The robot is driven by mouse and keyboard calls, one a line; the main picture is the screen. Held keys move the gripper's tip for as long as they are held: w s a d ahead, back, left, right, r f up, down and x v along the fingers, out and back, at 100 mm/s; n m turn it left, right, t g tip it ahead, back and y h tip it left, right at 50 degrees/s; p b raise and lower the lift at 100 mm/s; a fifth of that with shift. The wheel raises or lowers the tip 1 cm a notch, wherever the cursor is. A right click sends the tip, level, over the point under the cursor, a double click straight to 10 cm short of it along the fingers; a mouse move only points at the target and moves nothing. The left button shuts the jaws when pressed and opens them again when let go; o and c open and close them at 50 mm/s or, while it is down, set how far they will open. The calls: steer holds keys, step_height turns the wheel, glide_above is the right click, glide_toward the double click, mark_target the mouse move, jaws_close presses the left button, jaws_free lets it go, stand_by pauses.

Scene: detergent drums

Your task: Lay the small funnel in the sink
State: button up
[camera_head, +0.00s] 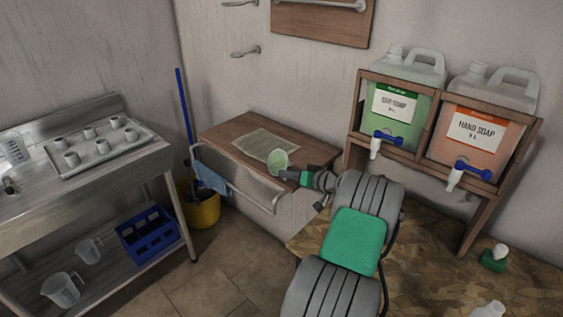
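The small funnel (278,159) is pale green, with its round mouth showing. It is at the tip of my gripper (289,174), which appears shut on it. The funnel overlaps the right edge of a pale mat in the picture and seems to be held in the air; its height above the wooden top is hard to judge. No sink basin can be made out. A steel bench (130,168) with a raised back edge stands at the left, partly cut off by the frame.
A tray (65,172) of several small cups stands on the steel bench, with a clear jug (14,148) beside it. A wooden top (228,135) bears the mat (258,141). A yellow bucket (204,213) stands below. Soap drums (403,84) sit in a rack at right.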

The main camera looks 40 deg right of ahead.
steer(key=shift+c, duration=0.6)
jaws_close()
stand_by(0.8)
